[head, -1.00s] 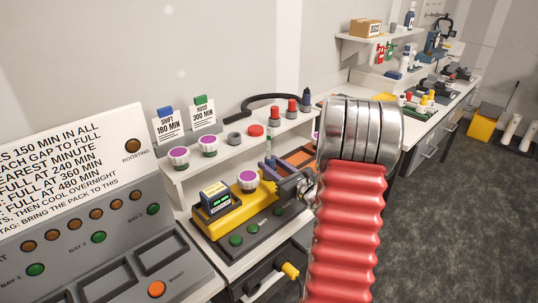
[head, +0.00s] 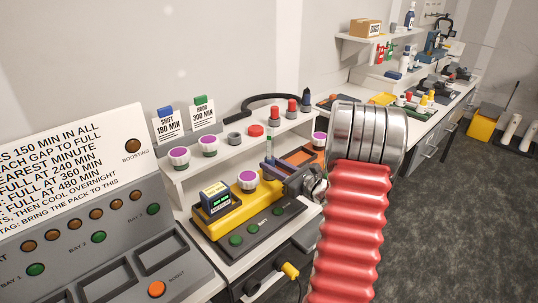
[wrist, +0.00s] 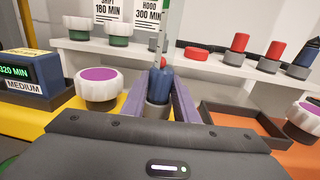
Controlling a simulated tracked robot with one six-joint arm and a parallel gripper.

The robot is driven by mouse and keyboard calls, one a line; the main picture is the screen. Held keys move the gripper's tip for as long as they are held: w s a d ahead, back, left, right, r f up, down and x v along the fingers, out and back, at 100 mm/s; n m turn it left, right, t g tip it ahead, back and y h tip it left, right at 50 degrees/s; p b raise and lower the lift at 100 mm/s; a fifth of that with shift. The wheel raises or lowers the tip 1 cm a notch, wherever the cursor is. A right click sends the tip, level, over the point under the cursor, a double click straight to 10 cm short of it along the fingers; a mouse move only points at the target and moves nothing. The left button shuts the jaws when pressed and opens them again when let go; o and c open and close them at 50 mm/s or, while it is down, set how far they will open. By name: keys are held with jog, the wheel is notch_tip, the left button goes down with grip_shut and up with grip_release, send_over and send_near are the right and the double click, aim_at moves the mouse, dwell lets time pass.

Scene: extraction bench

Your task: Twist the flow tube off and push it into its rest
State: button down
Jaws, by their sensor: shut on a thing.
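The flow tube is a clear upright tube with a red ball inside and a blue lower part (wrist: 160,82). In the wrist view it stands between the two purple-grey fingers of my gripper (wrist: 160,105), which is shut on it. A grey collar shows below the blue part. I cannot tell whether the tube is seated or lifted. In the head view my gripper (head: 270,168) is at the right part of the yellow unit (head: 235,212), and the tube (head: 268,144) rises small above the fingers. Which holder is the tube's rest is not clear.
A blue pack marked medium (wrist: 30,75) and a white purple-topped knob (wrist: 97,88) are left of the fingers. An orange-lined tray (head: 300,157) is to the right. The shelf behind (head: 225,150) holds knobs and red-topped pieces. My ribbed red arm hides part of the bench.

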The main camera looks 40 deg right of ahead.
jog(key=shift+d+f+n+g+y, duration=0.1)
jog(key=shift+n+g+y, duration=0.45)
jog(key=shift+n+y, duration=0.85)
jog(key=shift+d+f+n+g+y, duration=0.1)
jog(key=shift+n+g+y, duration=0.6)
jog(key=shift+y, duration=1.2)
jog(key=c, duration=1.3)
grip_release()
jog(key=v, duration=1.3)
jog(key=shift+s+d+f, duration=0.2)
jog(key=shift+s, duration=0.1)
